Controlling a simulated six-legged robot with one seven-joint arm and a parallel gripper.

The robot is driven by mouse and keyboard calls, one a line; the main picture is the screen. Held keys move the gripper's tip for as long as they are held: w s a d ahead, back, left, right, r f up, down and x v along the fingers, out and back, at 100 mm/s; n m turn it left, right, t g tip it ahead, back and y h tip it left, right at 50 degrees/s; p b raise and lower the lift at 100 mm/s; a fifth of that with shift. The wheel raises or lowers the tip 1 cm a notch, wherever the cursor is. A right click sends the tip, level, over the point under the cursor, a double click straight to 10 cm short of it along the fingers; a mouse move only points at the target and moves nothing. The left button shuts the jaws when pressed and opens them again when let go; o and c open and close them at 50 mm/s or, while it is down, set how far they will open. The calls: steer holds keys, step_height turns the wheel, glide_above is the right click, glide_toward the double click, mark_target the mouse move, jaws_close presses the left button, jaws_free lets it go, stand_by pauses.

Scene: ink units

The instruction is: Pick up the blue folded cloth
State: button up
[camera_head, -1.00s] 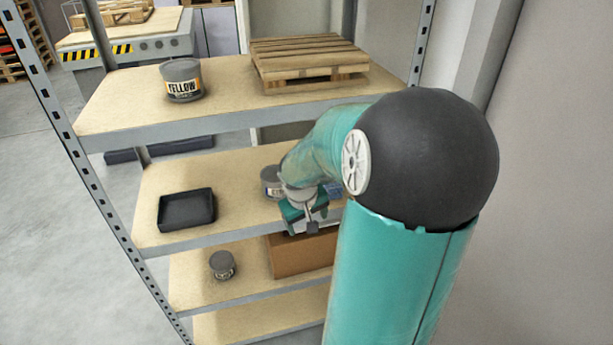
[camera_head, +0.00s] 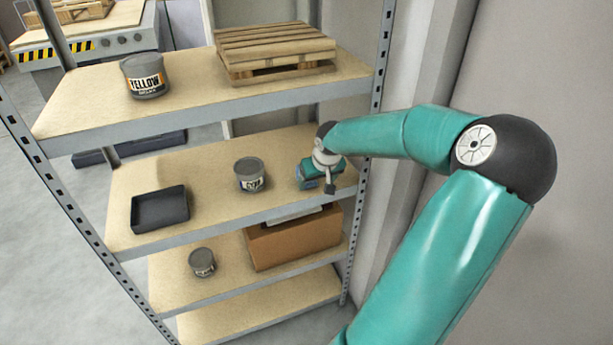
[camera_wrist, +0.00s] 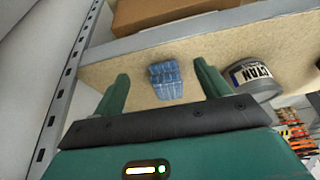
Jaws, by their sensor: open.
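The blue folded cloth (camera_wrist: 165,80) lies on the light wooden board of the middle shelf (camera_head: 207,205). In the wrist view it shows between the two green fingers of my gripper (camera_wrist: 161,70), apart from both of them. My gripper is open and empty. In the head view my gripper (camera_head: 322,176) is over the right end of the middle shelf, and I cannot make out the cloth behind it.
A grey CYAN can (camera_head: 250,176) stands left of my gripper, and a black tray (camera_head: 160,210) lies further left. The upper shelf (camera_head: 190,103) holds a YELLOW can (camera_head: 145,77) and a small pallet (camera_head: 272,50). A cardboard box (camera_head: 293,242) sits below. A rack post (camera_head: 372,120) stands close right.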

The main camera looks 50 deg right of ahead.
steer(key=w+d, duration=0.2)
steer(key=w, duration=0.1)
steer(key=w+d, duration=0.1)
steer(key=w, duration=0.1)
steer(key=shift+w+d, duration=0.25)
steer(key=shift+x, duration=2.55)
steer(key=c, duration=1.1)
steer(key=shift+r, duration=0.2)
